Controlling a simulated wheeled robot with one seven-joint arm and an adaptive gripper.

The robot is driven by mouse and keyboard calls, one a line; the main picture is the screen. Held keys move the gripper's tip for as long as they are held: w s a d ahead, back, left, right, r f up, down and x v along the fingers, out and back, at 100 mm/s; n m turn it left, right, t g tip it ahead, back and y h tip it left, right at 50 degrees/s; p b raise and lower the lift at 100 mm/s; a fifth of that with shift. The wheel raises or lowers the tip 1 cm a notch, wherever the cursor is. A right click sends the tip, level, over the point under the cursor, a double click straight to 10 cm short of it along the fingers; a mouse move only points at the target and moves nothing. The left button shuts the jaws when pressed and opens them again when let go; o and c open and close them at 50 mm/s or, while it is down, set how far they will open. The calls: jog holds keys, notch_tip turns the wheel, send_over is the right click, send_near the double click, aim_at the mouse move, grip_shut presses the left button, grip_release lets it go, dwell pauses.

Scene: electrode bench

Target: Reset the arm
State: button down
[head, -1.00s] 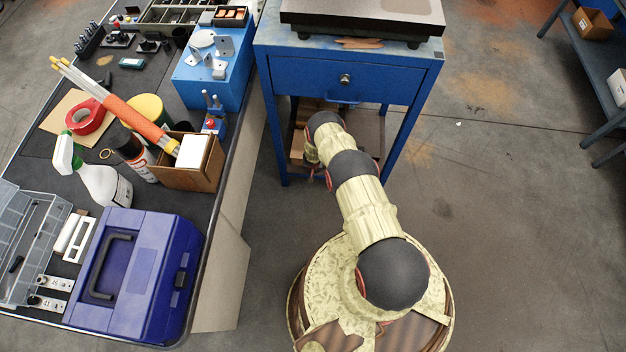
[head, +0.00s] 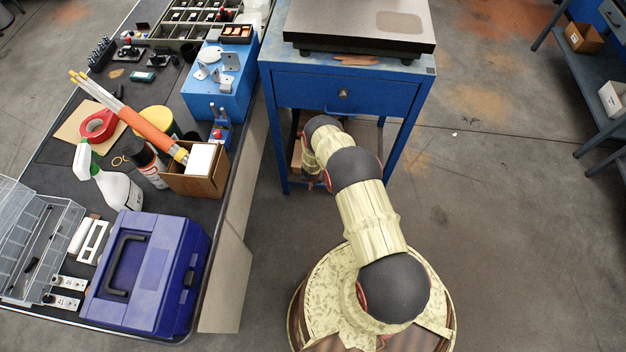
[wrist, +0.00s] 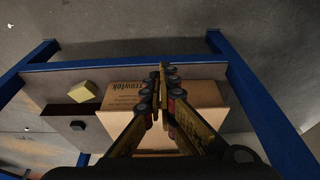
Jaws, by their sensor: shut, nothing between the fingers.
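My gripper (wrist: 161,82) shows in the wrist view, its two fingers closed together at the tips with nothing between them. It is in front of a cardboard box (wrist: 203,95) on the lower shelf (wrist: 50,88) of the blue stand. I cannot tell how far the fingertips are from the box. In the head view my arm reaches from my base toward the blue stand (head: 345,95). My gripper is hidden there, behind the arm links and below the drawer.
A dark slab (head: 360,25) lies on top of the stand. The bench at left holds a blue toolbox (head: 146,270), a spray bottle (head: 115,187), a small carton (head: 197,172) and a blue block (head: 220,85). Floor (head: 500,230) at right is clear. A shelf rack (head: 590,85) stands far right.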

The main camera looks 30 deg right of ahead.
jog(key=shift+v, duration=0.8)
